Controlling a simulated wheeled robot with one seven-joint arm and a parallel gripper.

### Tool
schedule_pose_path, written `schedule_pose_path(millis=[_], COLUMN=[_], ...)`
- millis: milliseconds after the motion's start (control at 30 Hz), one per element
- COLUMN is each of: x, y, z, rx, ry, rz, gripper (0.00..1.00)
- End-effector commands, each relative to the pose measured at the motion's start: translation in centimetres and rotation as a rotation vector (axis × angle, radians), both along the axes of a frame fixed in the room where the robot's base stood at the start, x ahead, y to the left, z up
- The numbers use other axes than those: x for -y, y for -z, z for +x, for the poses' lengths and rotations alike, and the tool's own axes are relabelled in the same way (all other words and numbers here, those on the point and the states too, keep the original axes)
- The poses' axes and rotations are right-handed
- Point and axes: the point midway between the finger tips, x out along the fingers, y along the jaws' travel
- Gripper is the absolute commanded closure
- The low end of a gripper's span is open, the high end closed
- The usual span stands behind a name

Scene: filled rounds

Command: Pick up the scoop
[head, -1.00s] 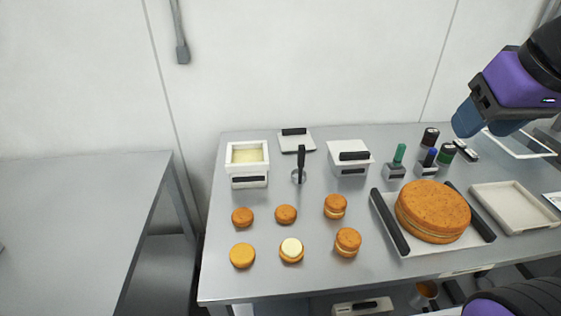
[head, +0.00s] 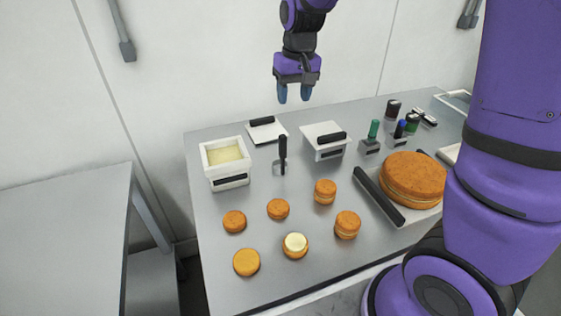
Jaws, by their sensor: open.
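The scoop (head: 282,151) has a black handle that points up and a small grey metal head at its lower end. It is on the grey table, just right of the white tub of cream. My gripper (head: 294,96) hangs above the back of the table with its two blue fingers pointing down. The fingers are apart with nothing between them. In the picture they are above and slightly right of the scoop's handle, with a clear gap.
The white tub (head: 226,183) holds pale cream. A white lidded box (head: 322,151) stands right of the scoop, and a flat white piece with a black handle (head: 263,134) lies behind. Several small round cakes are in front. A large cake (head: 413,176) sits at right, partly behind my arm.

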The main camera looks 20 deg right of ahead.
Motion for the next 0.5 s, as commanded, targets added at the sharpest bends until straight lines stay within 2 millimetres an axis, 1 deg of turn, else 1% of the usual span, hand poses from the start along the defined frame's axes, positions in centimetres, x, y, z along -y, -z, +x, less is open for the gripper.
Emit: schedule_pose_path(millis=[33, 100, 200, 333, 500], x=[-0.4, -0.9, -1.3, -1.6, -1.7], y=[1.5, 3.0, 4.7, 6.0, 8.0], z=[1.0, 2.1, 3.2, 3.9, 4.0], rx=[-0.021, -0.038, -0.056, -0.068, -0.075], ry=[-0.002, -0.002, -0.003, -0.003, -0.003], rz=[-0.010, -0.021, -0.034, -0.044, -0.047], gripper=[0.49, 0.49, 0.49, 0.49, 0.49])
